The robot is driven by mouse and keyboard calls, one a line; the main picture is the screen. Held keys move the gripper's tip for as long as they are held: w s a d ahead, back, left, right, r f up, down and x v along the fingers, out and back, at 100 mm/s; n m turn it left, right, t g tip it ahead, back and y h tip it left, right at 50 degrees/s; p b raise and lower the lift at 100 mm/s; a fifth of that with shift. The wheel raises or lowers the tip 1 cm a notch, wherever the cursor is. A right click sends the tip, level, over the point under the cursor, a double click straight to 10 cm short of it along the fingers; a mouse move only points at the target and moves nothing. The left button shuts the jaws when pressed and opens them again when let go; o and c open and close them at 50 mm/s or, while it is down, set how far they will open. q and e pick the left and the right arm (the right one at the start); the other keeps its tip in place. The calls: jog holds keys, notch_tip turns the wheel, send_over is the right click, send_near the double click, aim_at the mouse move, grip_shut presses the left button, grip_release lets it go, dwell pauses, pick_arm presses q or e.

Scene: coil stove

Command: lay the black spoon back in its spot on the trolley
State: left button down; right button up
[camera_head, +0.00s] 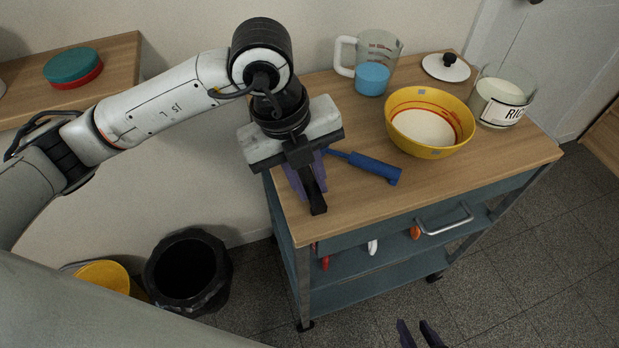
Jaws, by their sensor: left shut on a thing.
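The trolley (460,173) has a wooden top. My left gripper (305,186) is over the left part of the top, pointing down. It is shut on a black thing, which seems to be the black spoon (317,205). Only a short dark piece shows at the purple fingers, and the rest is hidden by the gripper. I cannot tell whether the spoon touches the top. My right gripper (419,330) shows only its two fingertips at the bottom edge, apart and empty, in front of the trolley.
A blue-handled utensil (374,168) lies just right of my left gripper. A yellow bowl (429,146), measuring jug (373,75), rice container (500,100) and white lid (446,68) stand behind. A black bin (183,268) is on the floor. The top's front right is clear.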

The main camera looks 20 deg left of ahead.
pick_arm(q)
jog(key=shift+f, duration=0.15)
jog(key=c, duration=1.6)
grip_release()
jog(key=shift+r, duration=0.2)
jog(key=v, duration=1.2)
jog(key=shift+s+d, duration=0.1)
